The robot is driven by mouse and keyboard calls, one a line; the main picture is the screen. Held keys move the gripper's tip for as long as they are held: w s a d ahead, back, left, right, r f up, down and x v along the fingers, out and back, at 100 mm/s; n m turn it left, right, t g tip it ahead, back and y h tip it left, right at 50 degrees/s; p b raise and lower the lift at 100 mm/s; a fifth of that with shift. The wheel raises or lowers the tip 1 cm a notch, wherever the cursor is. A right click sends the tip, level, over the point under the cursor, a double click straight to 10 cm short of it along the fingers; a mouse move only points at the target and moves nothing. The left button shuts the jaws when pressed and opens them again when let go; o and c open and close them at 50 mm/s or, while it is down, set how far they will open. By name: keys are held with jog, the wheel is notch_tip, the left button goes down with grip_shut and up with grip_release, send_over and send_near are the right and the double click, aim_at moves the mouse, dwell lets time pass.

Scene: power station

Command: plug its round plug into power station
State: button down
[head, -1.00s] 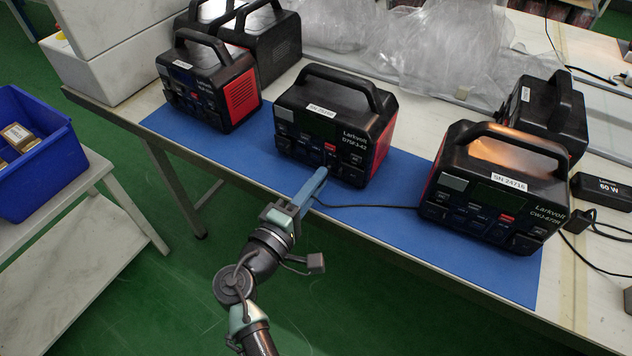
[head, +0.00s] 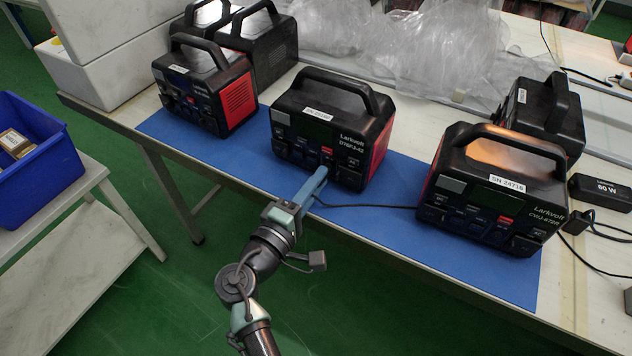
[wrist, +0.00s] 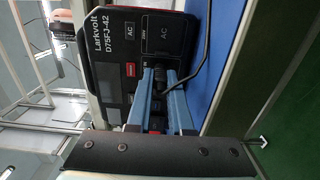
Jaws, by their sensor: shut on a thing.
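The black power station with red sides (head: 332,126), marked Larkvolt D75FJ-42, stands on a blue mat (head: 400,190). My gripper (head: 318,178) reaches to its front panel from the near side. In the wrist view, the same power station (wrist: 108,48) lies turned on its side in the picture. My gripper (wrist: 165,78) is shut on the round plug (wrist: 157,78), a dark piece between the blue fingertips right at the panel. A black cable (head: 370,206) runs from there to the right. The fingers hide most of the plug, so I cannot tell whether it is seated.
Another power station (head: 495,190) stands on the mat to the right, with one (head: 545,115) behind it. More stand at left (head: 205,88). A 60 W adapter (head: 600,192) lies far right. A blue bin (head: 35,150) is at left.

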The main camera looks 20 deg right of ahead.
jog(key=shift+w+d, duration=0.1)
jog(key=shift+d, duration=0.05)
dwell(0.3)
jog(key=c, duration=0.7)
grip_release()
jog(key=shift+c, duration=0.2)
jog(key=v, duration=1.3)
